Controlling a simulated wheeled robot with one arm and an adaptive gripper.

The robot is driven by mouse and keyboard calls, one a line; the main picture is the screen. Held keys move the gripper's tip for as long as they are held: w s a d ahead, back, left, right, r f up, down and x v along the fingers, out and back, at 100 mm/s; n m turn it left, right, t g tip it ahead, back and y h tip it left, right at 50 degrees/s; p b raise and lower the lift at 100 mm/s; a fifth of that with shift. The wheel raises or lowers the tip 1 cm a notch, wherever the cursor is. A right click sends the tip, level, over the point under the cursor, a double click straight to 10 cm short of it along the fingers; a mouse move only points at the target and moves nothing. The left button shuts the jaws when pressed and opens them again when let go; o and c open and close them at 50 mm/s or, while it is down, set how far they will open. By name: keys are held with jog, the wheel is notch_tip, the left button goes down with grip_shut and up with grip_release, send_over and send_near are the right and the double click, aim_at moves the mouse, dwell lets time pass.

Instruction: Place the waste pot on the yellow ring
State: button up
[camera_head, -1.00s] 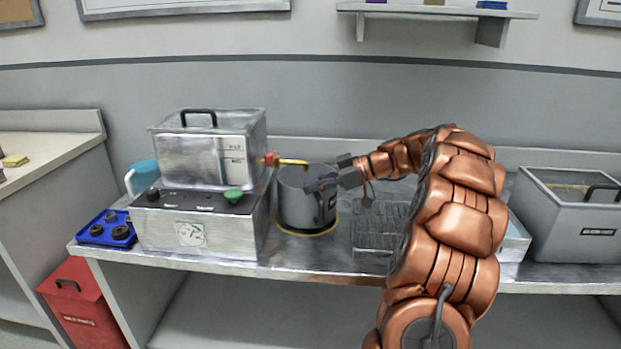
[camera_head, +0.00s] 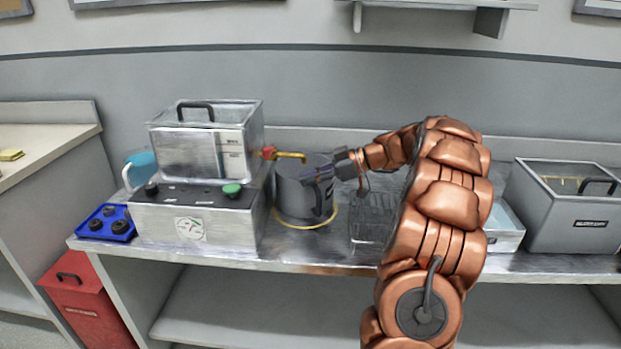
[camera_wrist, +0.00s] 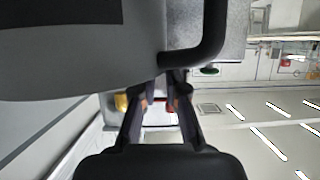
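The waste pot (camera_head: 290,197) is a grey cylinder with a dark handle on its right side. It stands upright over the yellow ring (camera_head: 334,217) on the bench, under the tap. The ring shows around the front and right of its base; the back is hidden. I cannot tell whether the base touches the bench. My gripper (camera_head: 312,176) reaches in from the right at the top of the handle. In the wrist view the pot (camera_wrist: 80,70) fills the upper left, and my gripper (camera_wrist: 168,82) has its fingertips close together at the end of the dark handle (camera_wrist: 212,35).
A metal tank with a brass tap (camera_head: 290,155) sits on a control box (camera_head: 195,222) left of the pot. A blue tray (camera_head: 107,223) is further left. A wire rack (camera_head: 368,222) and a grey lidded bin (camera_head: 575,215) are on the right. A red bin (camera_head: 85,300) stands below.

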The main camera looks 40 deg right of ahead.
jog(key=shift+o, duration=1.4)
jog(key=shift+r, duration=0.1)
jog(key=v, duration=1.2)
jog(key=s+a+f+m+g, duration=0.1)
jog(key=a+m+g, duration=0.15)
jog(key=a, duration=1.05)
jog(key=s+a+m+g, duration=0.1)
jog(key=a+g, duration=0.3)
jog(key=a, duration=0.8)
jog(key=s+a+f+m+g+h, duration=0.2)
jog(key=s+a+f+g+h, duration=0.15)
jog(key=s+a, duration=0.55)
jog(key=s+f+m+h, duration=0.2)
jog(key=s+f+h, duration=0.1)
jog(key=s, duration=0.7)
jog(key=s+a+f+m+g+h, duration=0.1)
jog(key=s+f+m+h, duration=0.1)
jog(key=s+f, duration=0.4)
jog(key=s+h, duration=0.1)
jog(key=s, duration=0.3)
jog(key=shift+f+m+h, duration=0.2)
jog(key=shift+m+h, duration=0.15)
